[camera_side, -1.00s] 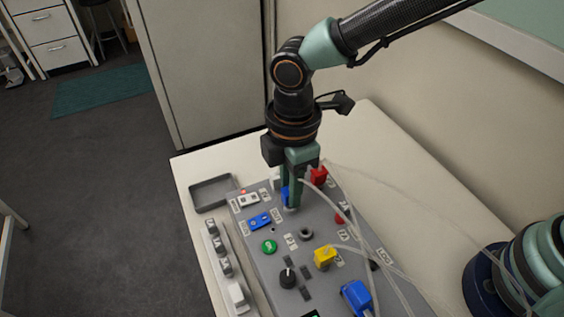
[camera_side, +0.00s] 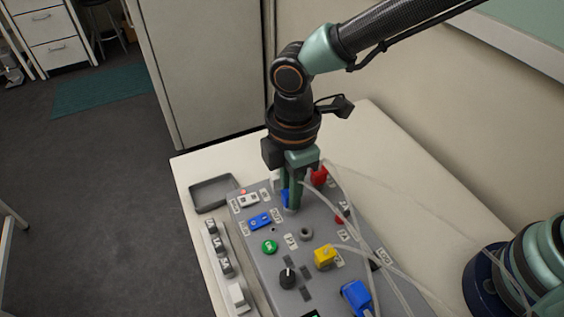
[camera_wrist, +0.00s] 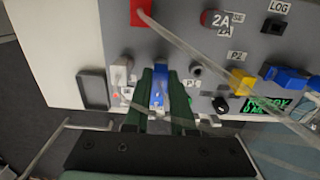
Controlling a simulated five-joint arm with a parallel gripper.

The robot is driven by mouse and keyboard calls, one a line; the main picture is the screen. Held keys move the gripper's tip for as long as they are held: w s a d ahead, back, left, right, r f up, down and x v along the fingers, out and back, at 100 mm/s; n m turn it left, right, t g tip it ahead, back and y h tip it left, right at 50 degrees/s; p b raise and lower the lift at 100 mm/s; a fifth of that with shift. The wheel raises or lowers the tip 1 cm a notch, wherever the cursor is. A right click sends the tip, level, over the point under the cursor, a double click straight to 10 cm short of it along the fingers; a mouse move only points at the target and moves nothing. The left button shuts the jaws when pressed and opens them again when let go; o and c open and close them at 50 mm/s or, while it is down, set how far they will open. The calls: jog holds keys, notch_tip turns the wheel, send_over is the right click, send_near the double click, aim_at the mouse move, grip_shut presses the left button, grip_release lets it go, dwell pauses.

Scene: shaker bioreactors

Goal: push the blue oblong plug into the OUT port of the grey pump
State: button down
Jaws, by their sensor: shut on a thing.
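My gripper (camera_side: 291,207) points straight down over the far part of the grey panel (camera_side: 262,257). Its fingers are shut on the blue plug (camera_side: 285,195), which shows as a blue strip between them. In the wrist view the blue plug (camera_wrist: 158,88) sits between the two dark green fingers (camera_wrist: 160,72). The plug's lower end is at or close above the panel; I cannot tell how deep it sits. The fingers hide the spot under it, and I cannot read an OUT label.
A grey round socket (camera_side: 305,233) is open nearby. A red plug (camera_side: 319,177), yellow plug (camera_side: 325,257) and larger blue plug (camera_side: 357,297) stand on the panel. Pale tubes (camera_side: 350,225) arch across it. A blue rocker switch (camera_side: 259,221) and dark tray (camera_side: 212,192) lie left.

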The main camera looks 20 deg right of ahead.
jog(key=shift+f, duration=0.45)
jog(key=c, duration=0.7)
grip_release()
jog(key=shift+r, duration=0.1)
notch_tip(320, 180, up, 12)
jog(key=d+r+m+t, duration=0.1)
jog(key=d+m+t, duration=0.1)
jog(key=d+m, duration=0.4)
jog(key=s+d+r+m+t, duration=0.1)
jog(key=d+m, duration=0.5)
jog(key=d, duration=0.7)
jog(key=d+r+m+t, duration=0.1)
jog(key=d+m+t, duration=0.1)
jog(key=d+m, duration=0.4)
jog(key=shift+s+d+r+t, duration=0.1)
jog(key=shift+s+d+t, duration=0.05)
jog(key=shift+d, duration=0.95)
jog(key=shift+s+d+r+t, duration=0.1)
jog(key=shift+d+t, duration=0.05)
jog(key=shift+d, duration=0.9)
